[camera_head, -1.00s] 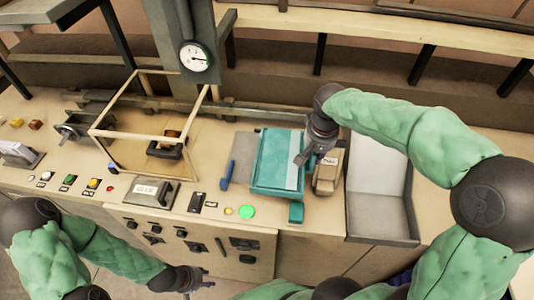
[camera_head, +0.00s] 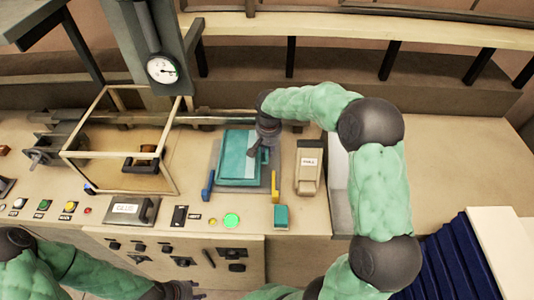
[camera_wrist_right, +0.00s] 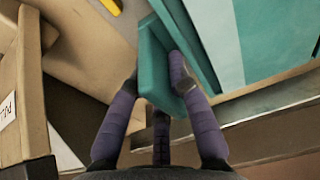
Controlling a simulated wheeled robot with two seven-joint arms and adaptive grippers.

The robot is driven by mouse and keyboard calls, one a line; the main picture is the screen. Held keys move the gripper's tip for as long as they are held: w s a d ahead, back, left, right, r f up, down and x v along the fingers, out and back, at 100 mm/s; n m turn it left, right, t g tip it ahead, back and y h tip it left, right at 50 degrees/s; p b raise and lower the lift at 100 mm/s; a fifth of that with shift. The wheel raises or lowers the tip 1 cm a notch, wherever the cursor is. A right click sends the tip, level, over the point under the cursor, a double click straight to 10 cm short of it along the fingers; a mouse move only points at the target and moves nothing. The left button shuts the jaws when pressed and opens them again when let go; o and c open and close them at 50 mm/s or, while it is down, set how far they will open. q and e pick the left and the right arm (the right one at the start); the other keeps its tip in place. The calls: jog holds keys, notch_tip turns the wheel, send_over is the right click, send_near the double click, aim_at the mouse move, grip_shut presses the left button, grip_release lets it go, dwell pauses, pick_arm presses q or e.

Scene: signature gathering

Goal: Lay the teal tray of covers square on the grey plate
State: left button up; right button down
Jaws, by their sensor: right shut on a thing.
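The teal tray of covers (camera_head: 236,168), with a pale strip down its right part, is over the grey plate (camera_head: 252,187) in the head view. Plate shows along the tray's front and right edges. Whether the tray rests on it or hovers is unclear. My right gripper (camera_head: 259,151) is at the tray's right side. In the right wrist view its fingers (camera_wrist_right: 163,90) are shut on the tray's teal side handle (camera_wrist_right: 152,58), and the tray (camera_wrist_right: 262,40) shows beyond. My left gripper (camera_head: 182,291) is low at the bottom edge, away from the tray; its opening is unclear.
A blue post (camera_head: 207,187) and a yellow post (camera_head: 275,185) stand at the plate's front left and right. A teal block (camera_head: 281,216) lies in front. A green button (camera_head: 231,220) is nearby.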

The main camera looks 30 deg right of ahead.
jog(key=shift+w+f, duration=0.25)
jog(key=shift+f, duration=0.1)
jog(key=shift+w+f, duration=0.1)
jog(key=shift+f, duration=1.45)
jog(key=shift+f, duration=0.1)
jog(key=c, duration=1.2)
grip_release()
jog(key=shift+f, duration=0.1)
jog(key=shift+o, duration=0.2)
jog(key=shift+r, duration=0.6)
jog(key=r, duration=0.3)
jog(key=s+r, duration=0.1)
jog(key=r, duration=0.7)
jog(key=shift+s+a, duration=0.35)
jog(key=shift+a, duration=0.05)
